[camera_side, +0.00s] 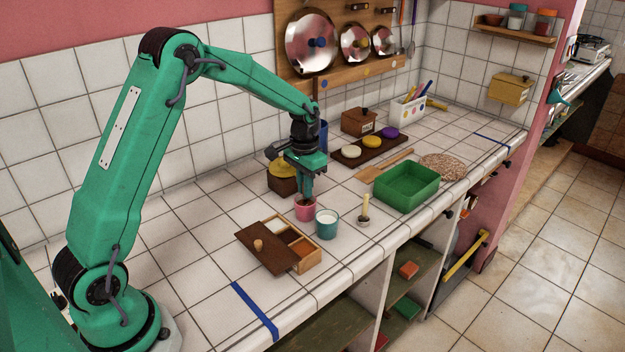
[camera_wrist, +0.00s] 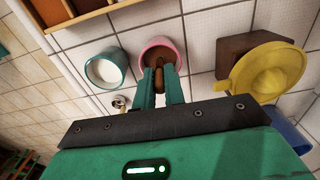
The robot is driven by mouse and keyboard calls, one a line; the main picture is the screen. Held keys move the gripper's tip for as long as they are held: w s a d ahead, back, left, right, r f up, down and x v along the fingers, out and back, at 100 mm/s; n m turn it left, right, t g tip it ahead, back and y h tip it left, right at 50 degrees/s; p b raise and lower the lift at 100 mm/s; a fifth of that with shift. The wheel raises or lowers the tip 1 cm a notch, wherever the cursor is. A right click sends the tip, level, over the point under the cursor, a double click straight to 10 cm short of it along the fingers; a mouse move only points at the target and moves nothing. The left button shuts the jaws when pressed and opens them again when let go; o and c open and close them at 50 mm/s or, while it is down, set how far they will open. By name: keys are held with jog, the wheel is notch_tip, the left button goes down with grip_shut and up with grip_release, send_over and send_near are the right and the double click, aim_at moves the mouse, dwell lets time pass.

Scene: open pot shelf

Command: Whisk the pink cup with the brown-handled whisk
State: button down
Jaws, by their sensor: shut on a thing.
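The pink cup (camera_side: 305,211) stands on the tiled counter directly under my gripper (camera_side: 305,192). In the wrist view the pink cup (camera_wrist: 174,44) shows a brown inside. My gripper (camera_wrist: 161,78) points down, shut on the brown-handled whisk (camera_wrist: 159,77). The whisk's handle lies between the fingers and its lower end reaches over or into the pink cup; its head is hidden. Beside the cup stands a teal cup (camera_side: 327,226) with white contents, also in the wrist view (camera_wrist: 105,69).
A small holder with a yellow-handled tool (camera_side: 364,210) stands right of the teal cup. A divided wooden box (camera_side: 303,267) with a dark lid lies in front. A brown block with a yellow top (camera_side: 281,183) is close behind. A green tray (camera_side: 406,188) stands right.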

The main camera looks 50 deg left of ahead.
jog(key=shift+r, duration=0.2)
jog(key=shift+r, duration=2.6)
jog(key=shift+r, duration=0.2)
jog(key=shift+r, duration=1.6)
